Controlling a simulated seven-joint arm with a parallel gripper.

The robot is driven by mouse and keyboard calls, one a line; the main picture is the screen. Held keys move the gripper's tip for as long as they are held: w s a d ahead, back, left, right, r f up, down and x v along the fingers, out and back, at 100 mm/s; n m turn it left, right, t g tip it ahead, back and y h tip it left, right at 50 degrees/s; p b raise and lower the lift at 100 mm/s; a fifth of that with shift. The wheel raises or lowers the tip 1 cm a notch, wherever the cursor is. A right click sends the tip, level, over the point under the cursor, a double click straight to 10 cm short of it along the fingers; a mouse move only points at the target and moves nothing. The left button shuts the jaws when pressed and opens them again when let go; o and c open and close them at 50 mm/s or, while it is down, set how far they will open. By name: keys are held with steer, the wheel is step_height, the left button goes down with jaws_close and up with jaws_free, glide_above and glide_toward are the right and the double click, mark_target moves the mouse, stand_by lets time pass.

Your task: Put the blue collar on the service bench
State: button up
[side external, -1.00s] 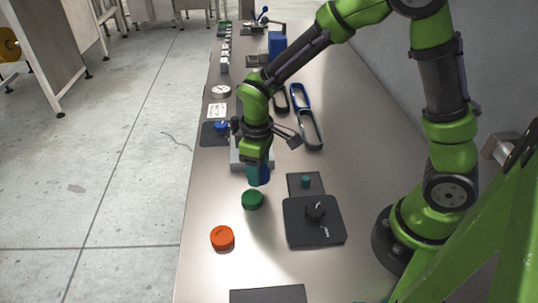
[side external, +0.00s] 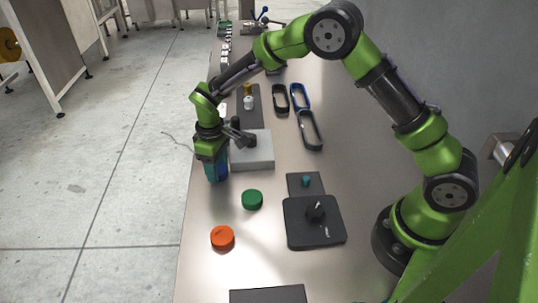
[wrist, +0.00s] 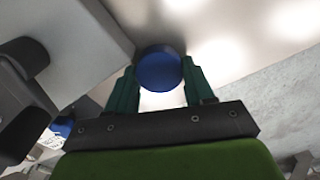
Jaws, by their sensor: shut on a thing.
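My gripper (side external: 217,178) is low near the left edge of the bench, just left of a pale grey block. Its teal fingers are shut on the blue collar (wrist: 159,70), which shows as a round blue face between the fingertips in the wrist view. In the side view the fingers hide most of the collar. The service bench (side external: 265,262) is the long, smooth, brownish-grey top under the arm. I cannot tell whether the collar touches it.
The grey block (side external: 255,150) is close beside my gripper. A green cap (side external: 252,200) and an orange cap (side external: 222,237) stand nearer the front. A black pad with a knob (side external: 314,228) lies to the right. The floor (side external: 110,200) lies beyond the left edge.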

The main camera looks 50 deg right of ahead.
steer(key=shift+f, duration=0.1)
steer(key=shift+f, duration=0.1)
steer(key=o, duration=1)
step_height(320, 180, up, 12)
steer(key=s+d+r+m+t+y, duration=0.1)
steer(key=s+d+r+m+t, duration=0.3)
steer(key=s+r, duration=0.6)
steer(key=shift+s+d+r+m+t+y, duration=0.15)
steer(key=shift+s+d+r+m+t, duration=0.4)
steer(key=shift+s, duration=1.8)
steer(key=shift+s+d+r+m+t+y, duration=0.2)
steer(key=shift+s+d+m+t, duration=0.6)
steer(key=shift+s, duration=1.55)
steer(key=shift+s+d+r+m+t+y, duration=0.25)
steer(key=shift+s+d+m, duration=0.75)
steer(key=shift+s, duration=1.35)
